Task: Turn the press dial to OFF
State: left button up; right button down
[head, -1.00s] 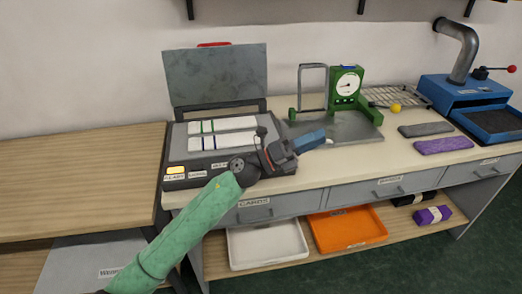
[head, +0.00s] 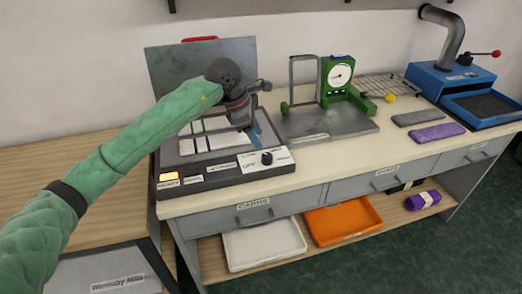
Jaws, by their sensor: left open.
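The press (head: 224,175) stands at the left end of the bench with its grey lid (head: 170,82) raised. White strips with coloured bands (head: 195,144) lie on its bed, partly hidden by my arm. The black press dial (head: 267,158) is at the right of the front panel, by a plate marked LOW and OFF; its exact pointing is too small to tell. A lit yellow READY lamp (head: 167,178) is at the panel's left. My left gripper (head: 256,134) is open and points down above the press bed, behind the dial and apart from it. My right gripper is not in view.
A green gauge stand (head: 338,80) with a grey plate stands right of the press. Grey (head: 420,116) and purple (head: 437,134) pads and a blue machine (head: 450,80) are farther right. White (head: 265,242) and orange (head: 343,222) trays sit on the lower shelf.

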aim_at(267, 155)
pick_arm(q)
jog(key=p+x, duration=0.2)
jog(key=x, duration=0.4)
jog(key=shift+f, duration=0.2)
jog(key=shift+w+d+f, duration=0.1)
jog(key=shift+d+f, duration=0.1)
jog(key=shift+f, duration=0.4)
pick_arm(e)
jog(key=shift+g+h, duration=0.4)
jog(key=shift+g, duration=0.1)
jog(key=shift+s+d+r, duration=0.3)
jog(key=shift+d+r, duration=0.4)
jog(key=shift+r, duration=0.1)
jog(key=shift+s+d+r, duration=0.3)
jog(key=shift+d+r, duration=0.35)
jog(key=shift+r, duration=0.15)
